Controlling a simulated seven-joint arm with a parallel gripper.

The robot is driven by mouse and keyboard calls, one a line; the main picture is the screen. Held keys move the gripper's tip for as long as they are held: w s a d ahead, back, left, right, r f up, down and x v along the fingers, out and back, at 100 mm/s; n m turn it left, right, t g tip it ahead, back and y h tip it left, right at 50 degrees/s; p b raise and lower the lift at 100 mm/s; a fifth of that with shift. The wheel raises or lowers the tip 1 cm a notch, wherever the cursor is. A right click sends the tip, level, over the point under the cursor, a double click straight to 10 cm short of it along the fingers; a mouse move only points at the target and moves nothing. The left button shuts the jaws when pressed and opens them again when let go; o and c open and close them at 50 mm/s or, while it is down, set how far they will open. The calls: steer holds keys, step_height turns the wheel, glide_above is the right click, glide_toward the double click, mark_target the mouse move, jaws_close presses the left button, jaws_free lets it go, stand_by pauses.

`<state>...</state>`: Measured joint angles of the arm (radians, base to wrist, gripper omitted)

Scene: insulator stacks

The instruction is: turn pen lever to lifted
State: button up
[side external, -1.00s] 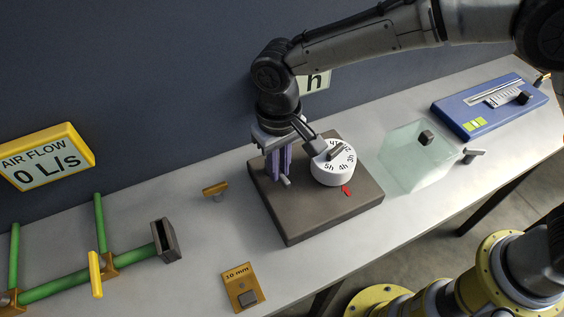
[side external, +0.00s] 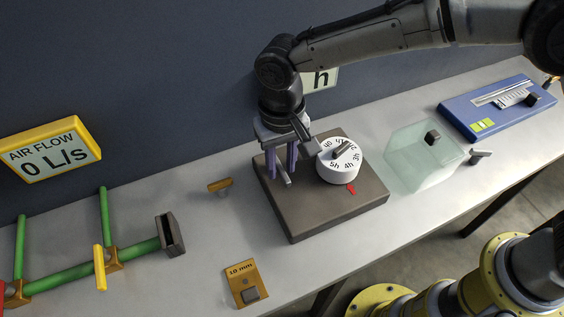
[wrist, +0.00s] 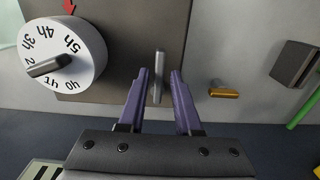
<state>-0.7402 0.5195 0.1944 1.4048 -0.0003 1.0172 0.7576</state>
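The pen lever appears to be the thin grey bar (wrist: 158,72) on the brown block (side external: 318,218). It also shows in the side view (side external: 287,181), beside the white numbered dial (side external: 338,168). My gripper (wrist: 160,74) is open, with one purple finger on each side of the bar and a visible gap to each. In the side view my gripper (side external: 281,174) points down at the left part of the block. The fingers hide part of the bar there. The dial (wrist: 62,52) stands to the left in the wrist view.
A clear box (side external: 425,160) and a blue instrument (side external: 490,107) stand to the right. A small yellow-topped handle (side external: 220,185) and green pipes (side external: 65,283) are to the left. A yellow "10 mm" plate (side external: 243,283) lies in front. The grey table is bare between them.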

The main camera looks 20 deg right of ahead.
mark_target(282, 170)
steer(key=shift+o, duration=0.6)
steer(key=shift+f, duration=0.1)
step_height(282, 170, up, 14)
steer(key=shift+f, duration=0.1)
stand_by(0.3)
